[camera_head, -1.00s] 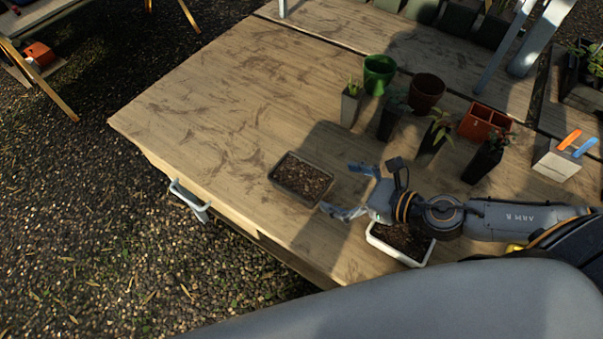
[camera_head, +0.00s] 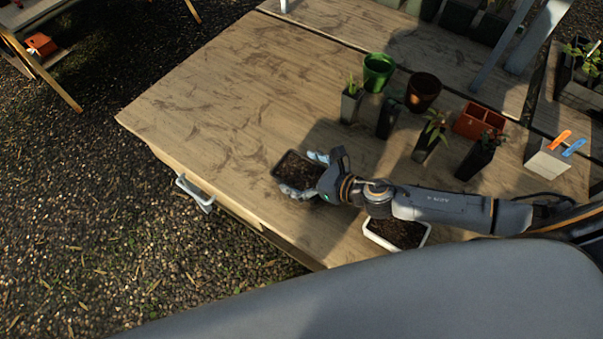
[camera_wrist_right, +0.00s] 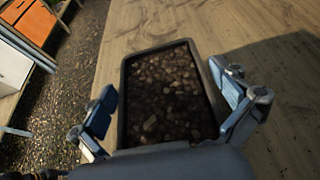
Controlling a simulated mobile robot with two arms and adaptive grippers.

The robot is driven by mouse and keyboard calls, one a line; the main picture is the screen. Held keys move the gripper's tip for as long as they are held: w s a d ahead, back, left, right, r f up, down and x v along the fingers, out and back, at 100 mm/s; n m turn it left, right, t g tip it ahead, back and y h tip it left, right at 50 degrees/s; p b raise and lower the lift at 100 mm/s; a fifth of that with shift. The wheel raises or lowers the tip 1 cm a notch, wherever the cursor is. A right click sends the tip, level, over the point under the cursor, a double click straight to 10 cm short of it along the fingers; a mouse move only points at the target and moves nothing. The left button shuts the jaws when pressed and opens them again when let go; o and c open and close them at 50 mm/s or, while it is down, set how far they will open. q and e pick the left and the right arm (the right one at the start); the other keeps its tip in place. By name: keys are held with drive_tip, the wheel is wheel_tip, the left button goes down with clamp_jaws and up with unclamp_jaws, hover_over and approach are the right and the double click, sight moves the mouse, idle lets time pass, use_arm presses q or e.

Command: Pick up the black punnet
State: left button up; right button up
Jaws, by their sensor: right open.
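The black punnet (camera_head: 290,161) is a shallow dark tray filled with brown soil, flat on the wooden table near its left front edge. In the right wrist view the punnet (camera_wrist_right: 124,110) lies between the two blue-padded fingers. My right gripper (camera_head: 306,174) is open at the punnet's right end, one finger on each long side. In the wrist view the gripper (camera_wrist_right: 165,104) has its left finger very close to the punnet wall and its right finger close to the other wall; contact cannot be told. The palm hides the punnet's near end. My left gripper is not in view.
A white punnet (camera_head: 398,246) with soil sits below my right forearm. A green pot (camera_head: 378,71), a brown pot (camera_head: 423,91), a terracotta square pot (camera_head: 478,121) and several seedling pots stand to the right. The table's left part (camera_head: 215,100) is clear.

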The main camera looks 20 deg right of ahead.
drive_tip(key=shift+w+a+f, duration=0.2)
drive_tip(key=shift+w+a, duration=0.05)
drive_tip(key=shift+w, duration=0.05)
drive_tip(key=shift+c, duration=0.2)
drive_tip(key=c, duration=1.2)
drive_tip(key=shift+o, duration=0.2)
